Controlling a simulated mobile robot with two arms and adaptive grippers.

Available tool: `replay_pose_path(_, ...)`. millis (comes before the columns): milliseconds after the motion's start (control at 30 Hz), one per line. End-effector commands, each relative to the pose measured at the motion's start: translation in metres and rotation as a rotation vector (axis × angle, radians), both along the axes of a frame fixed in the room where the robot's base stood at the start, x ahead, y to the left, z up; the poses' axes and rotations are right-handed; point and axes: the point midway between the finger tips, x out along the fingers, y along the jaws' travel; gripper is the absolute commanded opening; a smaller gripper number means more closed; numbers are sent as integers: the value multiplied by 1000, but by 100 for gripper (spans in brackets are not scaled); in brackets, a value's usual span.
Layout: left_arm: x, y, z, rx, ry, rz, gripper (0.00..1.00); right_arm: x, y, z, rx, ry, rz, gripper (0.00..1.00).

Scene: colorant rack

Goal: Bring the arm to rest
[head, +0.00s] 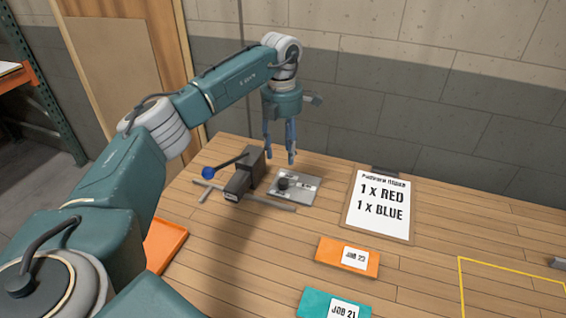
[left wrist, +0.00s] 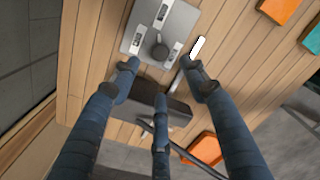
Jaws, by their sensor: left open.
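My left gripper (head: 280,156) hangs fingers down above the back left of the wooden table, at the end of my teal left arm. Its fingers are spread and nothing is between them. It is above and slightly behind a metal plate (head: 305,193) with a black knob and small white labels. In the left wrist view the three fingers of the left gripper (left wrist: 160,78) are apart, with the plate (left wrist: 185,22) beyond the fingertips. My right gripper is not in view.
A dark device (head: 241,182) with a blue-balled lever (head: 208,173) stands left of the plate. A clipboard (head: 379,207) reads 1 x RED, 1 x BLUE. Orange (head: 347,257) and teal (head: 335,304) job plates lie in front. An orange tray (head: 163,245) is partly hidden by my arm.

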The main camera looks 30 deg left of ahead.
Motion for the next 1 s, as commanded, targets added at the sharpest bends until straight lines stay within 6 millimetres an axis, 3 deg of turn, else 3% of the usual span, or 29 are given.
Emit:
replay_pose_path(200,0,0,12,-1,1,-1,45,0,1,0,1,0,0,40)
replay_pose_path(700,0,0,13,-1,0,-1,45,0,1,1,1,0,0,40)
replay_pose_path(1000,0,0,63,-1,0,-1,45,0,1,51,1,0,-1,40)
